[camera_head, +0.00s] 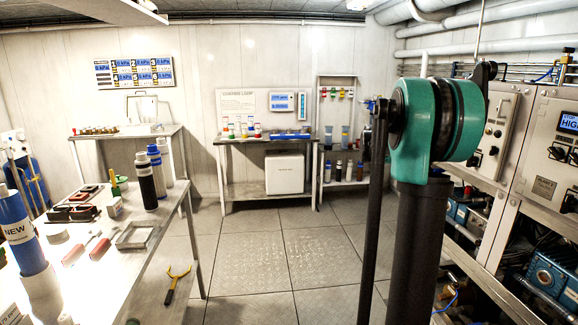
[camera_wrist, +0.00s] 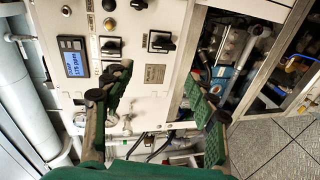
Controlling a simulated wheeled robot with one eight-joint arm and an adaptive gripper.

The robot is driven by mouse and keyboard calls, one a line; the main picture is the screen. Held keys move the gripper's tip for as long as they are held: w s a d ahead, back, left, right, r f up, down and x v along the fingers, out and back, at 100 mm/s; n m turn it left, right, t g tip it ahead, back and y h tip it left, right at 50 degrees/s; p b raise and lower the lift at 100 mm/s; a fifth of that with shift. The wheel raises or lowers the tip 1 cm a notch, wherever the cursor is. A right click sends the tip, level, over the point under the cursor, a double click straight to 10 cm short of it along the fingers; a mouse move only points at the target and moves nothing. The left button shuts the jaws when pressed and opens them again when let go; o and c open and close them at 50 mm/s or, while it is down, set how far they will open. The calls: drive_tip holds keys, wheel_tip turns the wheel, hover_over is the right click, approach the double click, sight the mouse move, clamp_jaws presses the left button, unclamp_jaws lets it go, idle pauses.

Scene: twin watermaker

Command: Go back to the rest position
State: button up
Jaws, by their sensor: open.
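My gripper (camera_wrist: 156,88) shows in the wrist view with its two green-padded fingers spread wide apart. Nothing is held between the fingers. Behind them is a white control panel (camera_wrist: 140,75), tilted in the picture, with dark knobs and a blue display (camera_wrist: 74,58). I cannot tell how far the fingers are from the panel. In the head view, my arm with its green joint stands upright right of centre, and my gripper is not visible there.
White machine cabinets (camera_head: 544,150) and piping line the right side. A workbench (camera_head: 150,262) with bottles, a blue "NEW" cylinder (camera_head: 14,232) and a yellow-handled tool (camera_head: 177,279) stands at left. The tiled floor (camera_head: 265,255) between is clear. A bench (camera_head: 268,142) stands at the back wall.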

drive_tip(key=s+a+f+t+y, duration=0.1)
drive_tip(key=s+a+f+y, duration=0.6)
drive_tip(key=s+a+f, duration=0.8)
drive_tip(key=s+a+f+t+y, duration=0.1)
drive_tip(key=s+a+f+y, duration=0.7)
drive_tip(key=s+a+f, duration=0.7)
drive_tip(key=a+f, duration=0.5)
drive_tip(key=shift+s+a, duration=0.2)
drive_tip(key=shift+s, duration=0.2)
